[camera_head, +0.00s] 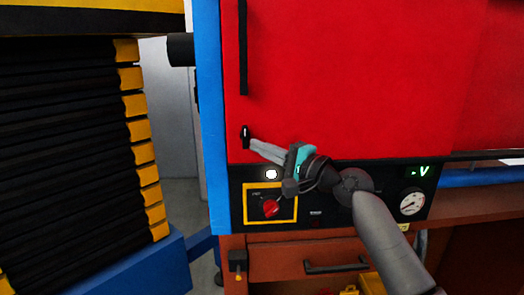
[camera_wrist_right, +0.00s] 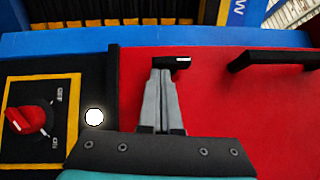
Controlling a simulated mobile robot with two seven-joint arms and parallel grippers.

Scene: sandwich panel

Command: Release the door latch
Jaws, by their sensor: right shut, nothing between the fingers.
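The door latch (camera_head: 245,133) is a small black piece on the lower left of the red door (camera_head: 340,70). In the right wrist view the latch (camera_wrist_right: 178,62) is a black bar with a light end, right at my fingertips. My right gripper (camera_head: 251,144) reaches it from the lower right with its grey fingers together. In the wrist view the right gripper (camera_wrist_right: 163,68) is shut with its tips at or against the latch; I cannot tell whether they touch. A long black handle (camera_head: 243,48) runs upright above the latch. My left gripper is not in view.
A black control panel below the door carries a red rotary switch (camera_head: 271,208) in a yellow frame, a white round button (camera_head: 271,174) and a gauge (camera_head: 411,204). A blue post (camera_head: 209,100) borders the door. A stack of black slabs (camera_head: 65,150) stands at left.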

